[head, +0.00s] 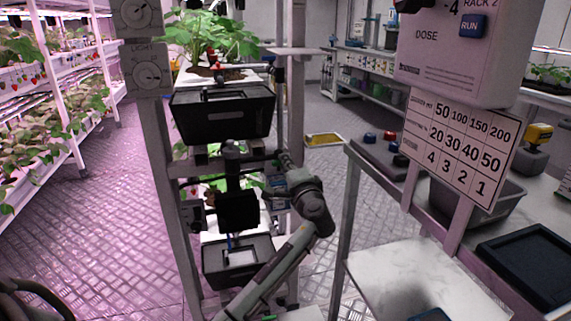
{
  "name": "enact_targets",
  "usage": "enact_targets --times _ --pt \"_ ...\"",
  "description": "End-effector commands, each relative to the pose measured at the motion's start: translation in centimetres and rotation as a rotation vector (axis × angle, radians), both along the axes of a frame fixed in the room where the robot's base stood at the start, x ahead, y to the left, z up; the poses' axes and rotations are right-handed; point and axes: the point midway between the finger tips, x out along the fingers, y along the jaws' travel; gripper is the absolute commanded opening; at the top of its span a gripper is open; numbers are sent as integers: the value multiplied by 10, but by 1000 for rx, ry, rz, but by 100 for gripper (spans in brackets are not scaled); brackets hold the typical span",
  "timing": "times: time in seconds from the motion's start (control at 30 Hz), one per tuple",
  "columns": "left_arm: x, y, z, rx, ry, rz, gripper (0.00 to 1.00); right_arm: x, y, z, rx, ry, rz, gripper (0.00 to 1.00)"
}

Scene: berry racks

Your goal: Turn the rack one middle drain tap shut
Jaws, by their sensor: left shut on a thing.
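Rack one is the grey frame (158,170) in the middle, with dark tanks stacked on it. Its upper black tank (222,112) hangs under a leafy plant tray. A dark upright fitting (236,208) stands below that tank, above the lower black tank (220,262). My left arm comes up from the bottom centre and bends toward the rack's right post. My right gripper is not in view.
A white panel (440,60) and number chart (460,145) stand at the right. A bench (410,275) and dark tray (530,262) are below them. Lit plant shelves (60,90) line the left. A yellow tray (324,140) lies on the floor behind.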

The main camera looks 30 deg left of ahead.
Motion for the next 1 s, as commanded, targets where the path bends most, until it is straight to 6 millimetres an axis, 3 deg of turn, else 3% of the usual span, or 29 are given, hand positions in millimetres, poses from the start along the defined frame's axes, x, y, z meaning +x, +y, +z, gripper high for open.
enact_targets --times 0.3,0.83,0.87,1.0 --pt "0 0 -2 76 93 0 0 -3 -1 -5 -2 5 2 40" --pt "0 -1 -2 93 112 0 0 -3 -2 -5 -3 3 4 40" --pt "0 -1 -2 93 112 0 13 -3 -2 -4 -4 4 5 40" --pt "0 -1 -2 91 110 0 30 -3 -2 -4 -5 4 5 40"
